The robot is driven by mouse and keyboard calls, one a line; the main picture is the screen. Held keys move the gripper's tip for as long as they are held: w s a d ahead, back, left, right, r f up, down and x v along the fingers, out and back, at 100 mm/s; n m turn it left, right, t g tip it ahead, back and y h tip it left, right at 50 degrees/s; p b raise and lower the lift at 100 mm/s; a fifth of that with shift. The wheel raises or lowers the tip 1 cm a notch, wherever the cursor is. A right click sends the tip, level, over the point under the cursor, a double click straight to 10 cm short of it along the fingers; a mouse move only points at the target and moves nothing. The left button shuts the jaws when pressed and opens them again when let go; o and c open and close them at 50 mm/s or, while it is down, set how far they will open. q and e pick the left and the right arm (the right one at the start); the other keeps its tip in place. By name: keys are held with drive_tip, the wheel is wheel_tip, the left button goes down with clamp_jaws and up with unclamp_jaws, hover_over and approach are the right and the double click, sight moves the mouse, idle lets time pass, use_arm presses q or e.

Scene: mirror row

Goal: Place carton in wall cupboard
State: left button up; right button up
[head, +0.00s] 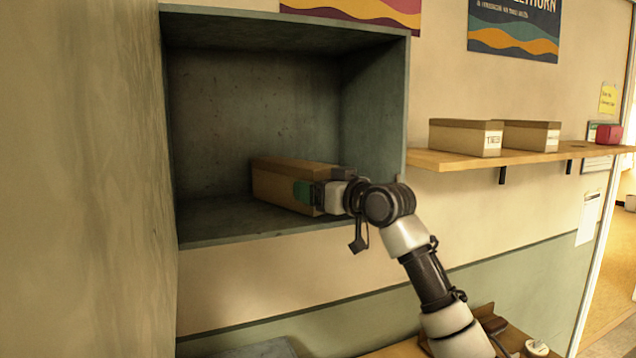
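The brown carton (277,182) is inside the open grey-green wall cupboard (290,20), low down toward its right side. It lies lengthwise, one end turned toward the cupboard's open front. My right gripper (322,191) reaches in from the right and is closed around the carton's near end, a green-tipped finger against its side. The far finger is mostly hidden. I cannot tell whether the carton's underside fully touches the cupboard floor. My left gripper is not in view.
A wooden wall shelf (520,158) to the right holds two lidded boxes, one at its left end (466,138) and one beside it (531,135), and a red item (608,133). The cupboard's left part is empty. A counter with small items lies below.

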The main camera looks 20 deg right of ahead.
drive_tip(key=o, duration=1.1)
drive_tip(key=shift+r, duration=0.1)
drive_tip(key=shift+s+d+f+b, duration=0.15)
drive_tip(key=shift+s+f+b, duration=0.05)
drive_tip(key=shift+s+b, duration=0.15)
drive_tip(key=b+v, duration=0.5)
drive_tip(key=v, duration=0.6)
drive_tip(key=shift+s+r, duration=0.15)
drive_tip(key=shift+s, duration=0.05)
